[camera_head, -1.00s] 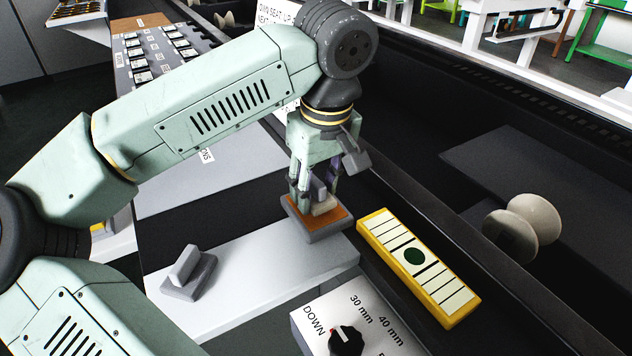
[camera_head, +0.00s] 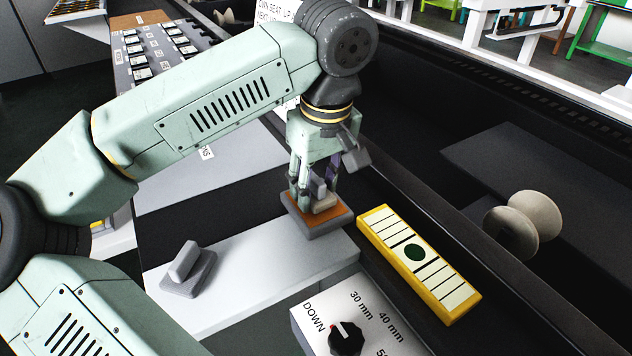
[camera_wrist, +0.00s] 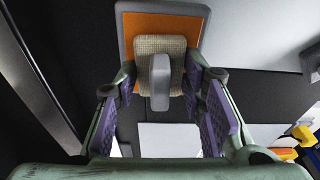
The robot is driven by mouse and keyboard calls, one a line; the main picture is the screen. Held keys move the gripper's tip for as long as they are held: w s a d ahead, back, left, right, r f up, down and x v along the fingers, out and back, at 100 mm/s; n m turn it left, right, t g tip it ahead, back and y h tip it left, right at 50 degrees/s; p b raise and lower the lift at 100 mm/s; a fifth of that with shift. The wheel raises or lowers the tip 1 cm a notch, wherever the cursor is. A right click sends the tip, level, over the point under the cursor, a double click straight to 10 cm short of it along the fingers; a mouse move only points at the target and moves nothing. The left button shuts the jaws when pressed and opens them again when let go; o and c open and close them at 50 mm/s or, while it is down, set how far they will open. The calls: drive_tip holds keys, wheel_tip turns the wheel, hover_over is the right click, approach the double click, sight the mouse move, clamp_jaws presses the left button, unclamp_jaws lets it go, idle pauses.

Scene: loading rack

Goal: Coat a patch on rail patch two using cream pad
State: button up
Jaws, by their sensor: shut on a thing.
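The cream pad (camera_wrist: 176,45) has a woven pale face and a grey upright handle (camera_wrist: 161,82). It sits over an orange-topped tray with a grey rim (camera_head: 322,233); whether it touches the orange surface I cannot tell. The tray also shows in the wrist view (camera_wrist: 125,35). My gripper (camera_head: 315,188) points down over the tray, shut on the pad's handle, with its purple finger pads on either side. The fingers partly hide the pad in the head view. I cannot tell which surface is rail patch two.
A grey handled pad (camera_head: 187,272) stands on the white plate (camera_head: 240,285) at left. A yellow block with pale bars and a green dot (camera_head: 440,290) lies right of the tray. A dial box (camera_head: 318,312) is in front. A pale spool (camera_head: 530,222) is at right.

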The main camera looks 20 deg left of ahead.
sight(313, 177)
drive_tip(key=shift+f+b, duration=0.4)
drive_tip(key=shift+f, duration=0.05)
idle(1.3)
drive_tip(key=shift+r+p, duration=2.5)
drive_tip(key=shift+r, duration=1.1)
drive_tip(key=shift+f, duration=0.1)
